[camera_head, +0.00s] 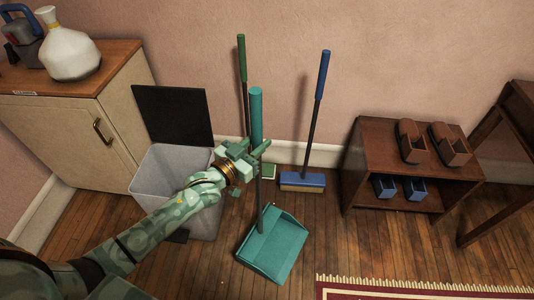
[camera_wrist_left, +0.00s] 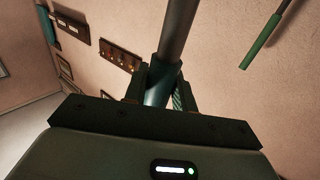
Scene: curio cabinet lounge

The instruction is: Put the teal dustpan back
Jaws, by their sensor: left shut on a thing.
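The teal dustpan (camera_head: 274,247) has a long upright handle with a thick teal grip at its top. Its pan is low, on or just above the wooden floor; I cannot tell which. My left gripper (camera_head: 256,152) is shut on the handle, around the lower end of the teal grip. In the left wrist view the handle (camera_wrist_left: 172,45) rises from between the fingers (camera_wrist_left: 159,85). My right gripper is in neither view.
A grey bin (camera_head: 170,180) with its black lid up stands left of the dustpan. A green-handled broom (camera_head: 242,60) and a blue broom (camera_head: 302,181) stand by the wall. A cabinet (camera_head: 60,115) is at left, a brown shelf (camera_head: 375,155) at right. A fringed rug (camera_head: 400,292) lies at front right.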

